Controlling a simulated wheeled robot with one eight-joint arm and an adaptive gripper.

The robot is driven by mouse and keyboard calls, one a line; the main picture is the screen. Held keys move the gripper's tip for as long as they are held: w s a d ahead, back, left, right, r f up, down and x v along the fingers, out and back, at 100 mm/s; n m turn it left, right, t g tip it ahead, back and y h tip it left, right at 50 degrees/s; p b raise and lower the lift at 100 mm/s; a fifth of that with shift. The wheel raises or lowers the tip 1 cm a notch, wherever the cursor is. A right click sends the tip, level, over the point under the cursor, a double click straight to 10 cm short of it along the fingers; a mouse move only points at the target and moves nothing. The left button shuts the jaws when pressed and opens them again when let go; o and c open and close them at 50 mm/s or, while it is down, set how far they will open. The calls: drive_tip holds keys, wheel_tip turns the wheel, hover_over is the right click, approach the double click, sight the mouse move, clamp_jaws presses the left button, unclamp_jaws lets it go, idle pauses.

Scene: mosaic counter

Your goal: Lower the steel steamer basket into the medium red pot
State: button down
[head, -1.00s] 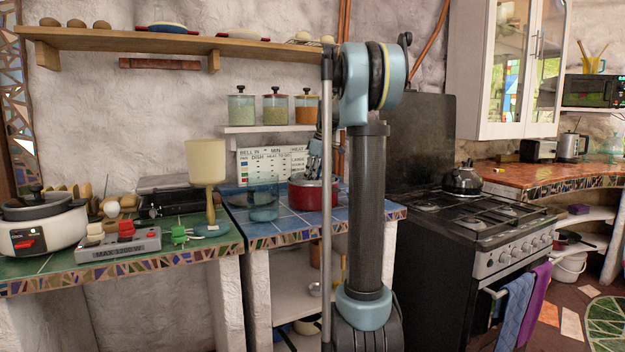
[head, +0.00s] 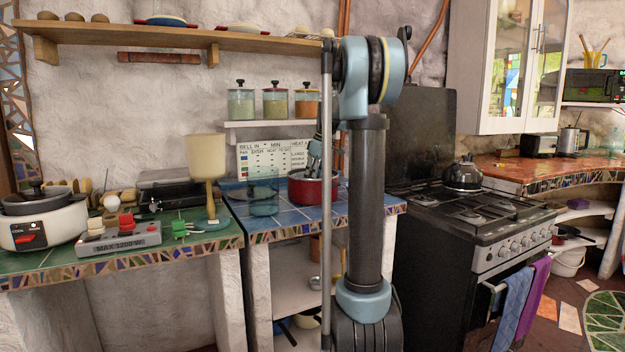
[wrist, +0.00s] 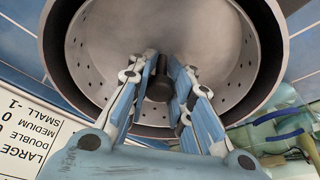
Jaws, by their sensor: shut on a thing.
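The medium red pot (head: 301,189) stands on the blue-tiled counter, partly hidden behind my arm in the head view. In the wrist view its dark rim (wrist: 268,50) rings the steel steamer basket (wrist: 105,70), a grey bowl with small holes in its wall. The basket sits within the pot's rim; how deep it sits I cannot tell. My gripper (wrist: 160,80) is shut on the basket's dark central knob. In the head view my gripper (head: 314,160) is above the pot, and the basket is not visible there.
A clear blue glass container (head: 264,195) stands just left of the pot. A chart card (head: 262,160) leans on the wall behind. The stove (head: 470,225) is to the right, and a shelf with jars (head: 275,103) is above the pot.

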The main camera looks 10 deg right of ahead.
drive_tip(key=shift+f, duration=0.45)
idle(0.3)
drive_tip(key=c, duration=0.9)
unclamp_jaws()
drive_tip(key=shift+o, duration=0.2)
drive_tip(key=shift+r, duration=5)
drive_tip(key=shift+s, duration=0.15)
